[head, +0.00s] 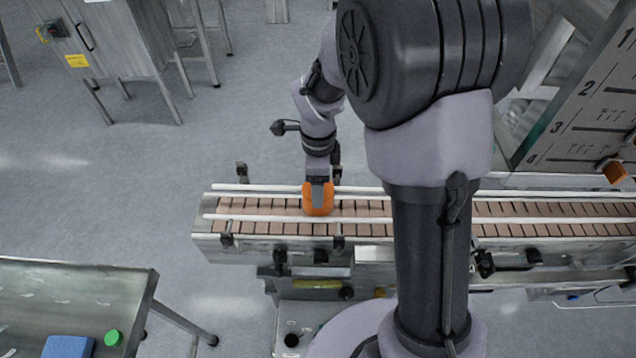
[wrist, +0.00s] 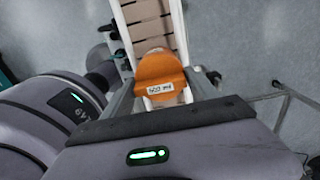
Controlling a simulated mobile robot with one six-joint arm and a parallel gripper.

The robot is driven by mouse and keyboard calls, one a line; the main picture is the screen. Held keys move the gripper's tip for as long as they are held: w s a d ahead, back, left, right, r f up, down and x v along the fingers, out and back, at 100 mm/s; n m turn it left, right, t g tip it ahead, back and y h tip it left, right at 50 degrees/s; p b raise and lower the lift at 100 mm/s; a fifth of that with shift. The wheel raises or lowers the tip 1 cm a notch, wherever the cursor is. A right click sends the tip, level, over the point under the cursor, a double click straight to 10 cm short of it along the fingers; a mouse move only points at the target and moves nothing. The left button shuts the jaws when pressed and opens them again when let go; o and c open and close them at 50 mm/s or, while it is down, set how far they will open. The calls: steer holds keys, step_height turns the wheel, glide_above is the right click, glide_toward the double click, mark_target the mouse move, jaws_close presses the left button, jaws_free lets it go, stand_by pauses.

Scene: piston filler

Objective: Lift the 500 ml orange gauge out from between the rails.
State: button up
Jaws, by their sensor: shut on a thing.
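The orange gauge (head: 318,200) stands between the two pale rails of the conveyor, near its left end. In the wrist view the orange gauge (wrist: 160,72) shows its top with a white label that reads like "500 ml". My gripper (head: 319,190) comes down from above and is shut on the gauge. In the wrist view my gripper (wrist: 163,95) has a finger on each side of it. The gauge's lower part is partly hidden by the near rail (head: 270,218), and I cannot tell whether it touches the belt.
The conveyor (head: 400,210) runs right, behind my arm. Black brackets (head: 338,241) hold the rails close to the gauge. A steel table (head: 60,290) with a blue block (head: 68,347) and a green round thing (head: 112,338) stands at lower left. A numbered board (head: 590,110) is at right.

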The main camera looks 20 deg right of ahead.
steer(key=shift+r+p, duration=1.45)
steer(key=shift+r, duration=0.75)
steer(key=shift+c, duration=0.9)
